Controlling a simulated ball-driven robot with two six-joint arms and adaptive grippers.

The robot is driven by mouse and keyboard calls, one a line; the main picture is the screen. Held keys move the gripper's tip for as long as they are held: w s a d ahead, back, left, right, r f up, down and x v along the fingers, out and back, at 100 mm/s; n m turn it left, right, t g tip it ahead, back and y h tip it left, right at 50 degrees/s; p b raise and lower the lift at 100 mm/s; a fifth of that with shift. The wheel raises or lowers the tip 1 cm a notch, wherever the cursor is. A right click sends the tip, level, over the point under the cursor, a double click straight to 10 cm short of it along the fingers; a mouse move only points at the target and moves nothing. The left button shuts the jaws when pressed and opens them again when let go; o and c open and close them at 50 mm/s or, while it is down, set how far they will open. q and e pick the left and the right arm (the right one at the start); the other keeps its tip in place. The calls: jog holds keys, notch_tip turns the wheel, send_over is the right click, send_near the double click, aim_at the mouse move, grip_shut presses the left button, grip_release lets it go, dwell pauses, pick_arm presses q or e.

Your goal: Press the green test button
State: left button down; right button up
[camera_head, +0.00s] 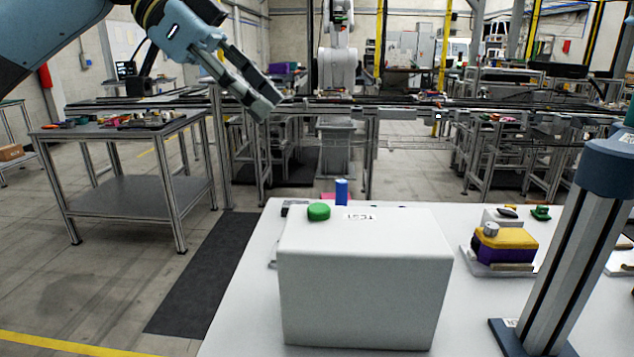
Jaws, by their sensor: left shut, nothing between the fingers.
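The green test button (319,212) is a low round cap on the top left of a large white box (365,285). A label reading TEST, upside down in this view, lies beside it on the box top. The box stands on a white table (470,325). My left gripper (269,104) comes in from the upper left, with its fingers together and nothing between them. In the picture it is above and to the left of the button, clear of it. My right gripper is not in the view.
A blue cylinder (341,192) and a pink item stand behind the box. A yellow and purple block (503,245) sits on a fixture to the right. A grey post (575,240) with a blue top rises at the right. The air above the box is clear.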

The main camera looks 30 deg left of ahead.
pick_arm(q)
jog(key=p, duration=0.1)
send_over(313, 208)
notch_tip(313, 208, down, 7)
jog(key=shift+d+r, duration=0.1)
jog(key=shift+r, duration=0.05)
notch_tip(313, 208, down, 3)
jog(key=shift+r, duration=0.15)
jog(key=shift+f, duration=0.75)
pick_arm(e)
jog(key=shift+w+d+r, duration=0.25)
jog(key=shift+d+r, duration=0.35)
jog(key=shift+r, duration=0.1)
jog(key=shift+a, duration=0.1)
